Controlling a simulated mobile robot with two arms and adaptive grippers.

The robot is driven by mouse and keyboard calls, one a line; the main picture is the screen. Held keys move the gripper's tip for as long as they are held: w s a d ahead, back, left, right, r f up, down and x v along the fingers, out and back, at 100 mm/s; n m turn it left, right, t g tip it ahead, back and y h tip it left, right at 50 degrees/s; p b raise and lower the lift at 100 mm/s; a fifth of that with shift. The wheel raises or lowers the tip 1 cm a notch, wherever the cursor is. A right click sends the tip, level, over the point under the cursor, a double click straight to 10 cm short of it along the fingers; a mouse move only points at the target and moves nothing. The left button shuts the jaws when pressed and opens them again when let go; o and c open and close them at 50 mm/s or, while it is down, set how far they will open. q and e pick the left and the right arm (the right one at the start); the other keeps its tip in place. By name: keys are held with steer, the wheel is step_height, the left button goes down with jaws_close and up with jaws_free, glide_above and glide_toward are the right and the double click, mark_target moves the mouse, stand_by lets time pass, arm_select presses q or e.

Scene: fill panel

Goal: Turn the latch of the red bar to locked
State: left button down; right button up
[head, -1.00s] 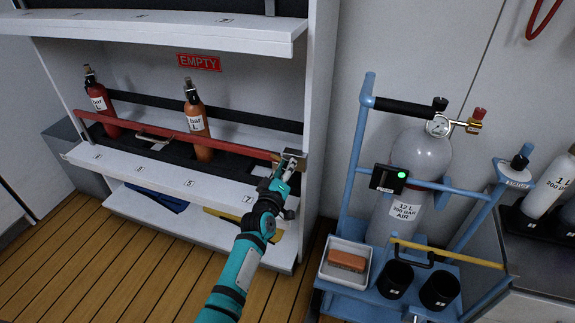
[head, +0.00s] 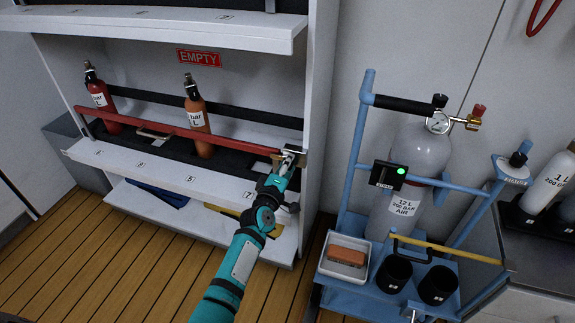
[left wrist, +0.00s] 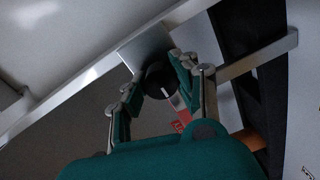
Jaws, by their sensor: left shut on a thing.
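The red bar (head: 180,131) runs across the front of the lower shelf, in front of two bottles. Its latch is at the right end, by the cabinet's side wall. In the left wrist view the latch knob (left wrist: 160,80) is black and round with a white mark, in front of a pale metal plate (left wrist: 147,45). My left gripper (head: 288,160) is at that end of the bar, its fingers on both sides of the knob and shut on it. In the head view the gripper hides most of the latch. My right gripper is not in view.
A red bottle (head: 101,98) and an orange bottle (head: 196,118) stand behind the bar. A blue trolley (head: 362,130) with a grey cylinder (head: 417,150) stands to the right of the cabinet. Wooden floor (head: 120,250) is clear in front of the shelf.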

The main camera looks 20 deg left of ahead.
arm_select(q)
steer(key=shift+a, duration=0.2)
steer(key=c, duration=1)
jaws_free()
steer(key=shift+f, duration=0.1)
steer(key=shift+d, duration=0.1)
steer(key=s, duration=1.2)
steer(key=shift+a+r, duration=0.25)
steer(key=shift+r, duration=0.05)
